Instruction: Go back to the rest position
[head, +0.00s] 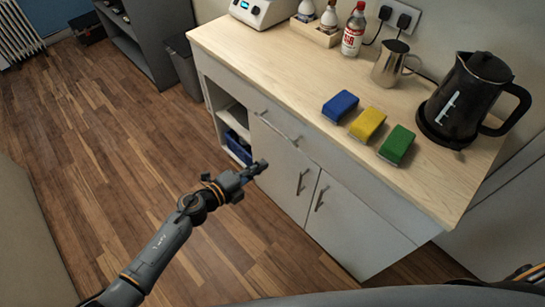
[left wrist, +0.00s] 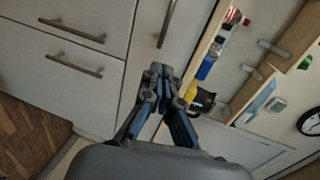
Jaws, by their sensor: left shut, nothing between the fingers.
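My left gripper (head: 257,168) is in front of the cabinet, below the counter's top and apart from it in the head view. In the left wrist view my left gripper (left wrist: 160,69) has its fingertips together with nothing between them. The white cabinet (head: 285,165) with its wooden top (head: 300,75) fills the middle and right of the head view. My right gripper is out of view; only a bit of an arm shows at the lower right edge.
A blue sponge (head: 340,106), a yellow sponge (head: 367,124) and a green sponge (head: 397,145) lie in a row on the top. A black kettle (head: 466,95), a metal jug (head: 391,66) and a bottle (head: 353,32) stand behind. The wooden floor (head: 110,150) is clear left of the cabinet.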

